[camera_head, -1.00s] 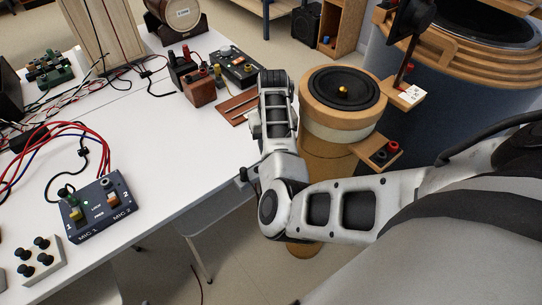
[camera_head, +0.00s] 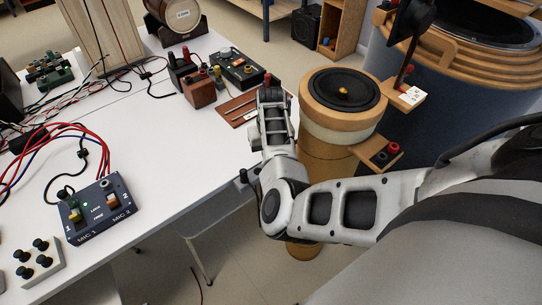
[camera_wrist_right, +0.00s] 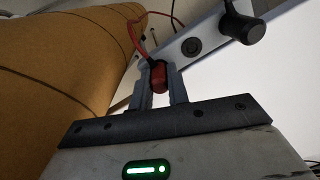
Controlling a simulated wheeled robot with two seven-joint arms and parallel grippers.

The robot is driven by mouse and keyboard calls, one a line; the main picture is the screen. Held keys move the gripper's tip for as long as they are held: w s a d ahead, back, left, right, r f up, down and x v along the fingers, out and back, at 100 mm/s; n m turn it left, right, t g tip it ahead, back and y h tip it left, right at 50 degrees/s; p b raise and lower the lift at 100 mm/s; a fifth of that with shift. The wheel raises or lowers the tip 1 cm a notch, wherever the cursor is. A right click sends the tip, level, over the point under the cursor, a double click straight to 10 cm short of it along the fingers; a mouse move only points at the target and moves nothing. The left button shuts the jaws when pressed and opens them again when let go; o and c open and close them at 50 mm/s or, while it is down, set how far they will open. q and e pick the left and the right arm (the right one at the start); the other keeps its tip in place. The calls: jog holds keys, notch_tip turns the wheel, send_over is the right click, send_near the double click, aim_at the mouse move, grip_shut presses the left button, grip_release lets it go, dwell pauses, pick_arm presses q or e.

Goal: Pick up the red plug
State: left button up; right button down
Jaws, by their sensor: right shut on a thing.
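The red plug (camera_wrist_right: 158,78) is between the two fingers of my right gripper (camera_wrist_right: 157,70) in the right wrist view. The fingers are closed on its sides. A red cable runs up from the plug. In the head view my right gripper (camera_head: 269,90) is beyond the table's right edge area, near the wooden board, and a small bit of red shows at its tip. Most of the plug is hidden there. My left gripper is not in view.
A white table (camera_head: 150,150) carries a dark mic box (camera_head: 100,212), a white block with black knobs (camera_head: 38,262) and a wooden board with slots (camera_head: 236,112). A round wooden speaker (camera_head: 343,90) stands right of my gripper. The table's middle is clear.

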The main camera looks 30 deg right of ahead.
jog(key=shift+r, duration=0.15)
notch_tip(320, 180, up, 18)
jog(key=shift+p, duration=0.4)
jog(key=shift+r, duration=0.65)
jog(key=shift+a, duration=0.1)
